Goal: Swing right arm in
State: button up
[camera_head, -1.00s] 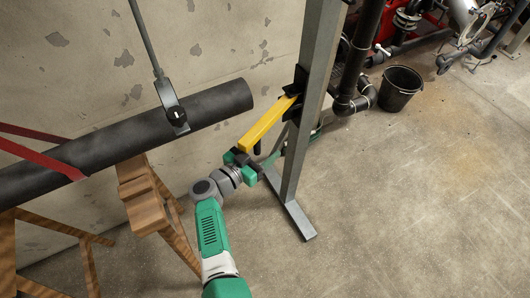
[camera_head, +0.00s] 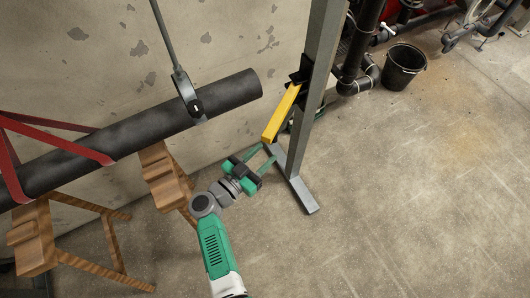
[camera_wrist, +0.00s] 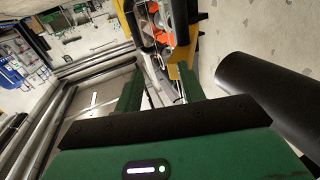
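A yellow arm (camera_head: 283,112) sticks out from a dark bracket (camera_head: 301,76) on an upright grey steel post (camera_head: 318,100); I take it for the right arm. It points down and left in the head view, its free end short of the black pipe. My gripper (camera_head: 268,153) is just below that free end, fingers spread, with a visible gap to the arm in the head view. In the wrist view my gripper's two green fingers (camera_wrist: 160,78) stand apart, with yellow parts (camera_wrist: 187,60) beyond them; nothing is seen held.
A black pipe (camera_head: 150,130) lies left of the post above wooden trestles (camera_head: 165,180), with a grey hanger (camera_head: 184,90) and red straps (camera_head: 60,143) around it. It also shows in the wrist view (camera_wrist: 268,95). A black bucket (camera_head: 402,68) stands at right. The right floor is clear.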

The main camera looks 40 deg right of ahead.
jog(key=w+a, duration=0.2)
jog(key=a, duration=0.5)
jog(key=shift+a, duration=0.4)
jog(key=shift+s+r+p, duration=0.1)
jog(key=shift+r+p, duration=0.05)
jog(key=shift+p, duration=0.35)
jog(key=shift+c, duration=0.2)
